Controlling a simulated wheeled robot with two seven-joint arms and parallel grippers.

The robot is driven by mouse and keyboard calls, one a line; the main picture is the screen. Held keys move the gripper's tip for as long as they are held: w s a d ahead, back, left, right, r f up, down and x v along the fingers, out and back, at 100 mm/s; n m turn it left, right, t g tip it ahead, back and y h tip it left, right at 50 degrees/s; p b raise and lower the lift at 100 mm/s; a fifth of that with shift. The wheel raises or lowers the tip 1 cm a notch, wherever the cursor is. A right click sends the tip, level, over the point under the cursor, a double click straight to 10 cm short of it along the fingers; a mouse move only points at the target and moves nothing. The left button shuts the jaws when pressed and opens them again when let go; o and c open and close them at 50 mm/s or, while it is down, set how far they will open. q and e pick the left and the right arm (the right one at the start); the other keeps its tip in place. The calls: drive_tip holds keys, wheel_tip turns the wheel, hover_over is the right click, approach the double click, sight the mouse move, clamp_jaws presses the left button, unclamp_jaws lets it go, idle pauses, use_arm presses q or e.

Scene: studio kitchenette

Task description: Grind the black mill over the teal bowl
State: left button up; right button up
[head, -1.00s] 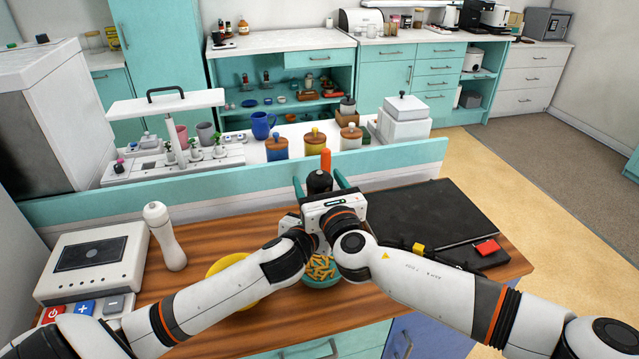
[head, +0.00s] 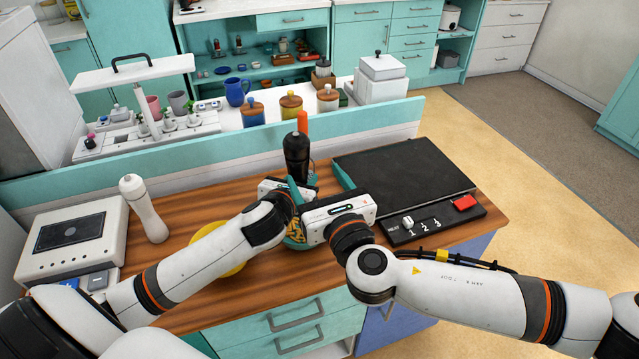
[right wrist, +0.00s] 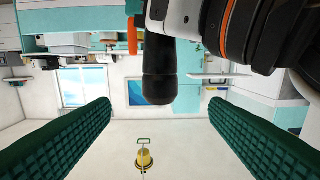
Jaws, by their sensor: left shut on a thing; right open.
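The black mill (head: 297,153) stands upright above the back of the teal bowl (head: 296,245), which holds yellow pasta and is partly hidden by my grippers. My left gripper (head: 296,182) is shut on the mill's lower part; its fingers are mostly hidden. My right gripper (head: 316,176) is open and empty on the near right side of the mill. In the right wrist view, the mill (right wrist: 160,72) hangs inverted in the picture between the green fingers of the right gripper (right wrist: 160,102), with clear gaps on both sides.
A white mill (head: 145,208) and a grey-white device (head: 72,238) stand at left. A yellow dish (head: 230,264) lies under my left forearm. A black board (head: 405,172) and a numbered panel (head: 435,222) are at right. A teal-edged ledge (head: 230,150) runs behind.

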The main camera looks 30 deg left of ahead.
sight(297, 153)
drive_tip(key=shift+s+d, duration=0.3)
drive_tip(key=shift+r, duration=0.1)
drive_tip(key=x, duration=1.2)
drive_tip(key=shift+w+r, duration=0.1)
drive_tip(key=shift+r, duration=0.1)
drive_tip(key=shift+c, duration=0.2)
drive_tip(key=c, duration=0.9)
drive_tip(key=shift+m+t+h, duration=1.6)
drive_tip(key=shift+t+h, duration=0.2)
drive_tip(key=shift+c, duration=0.2)
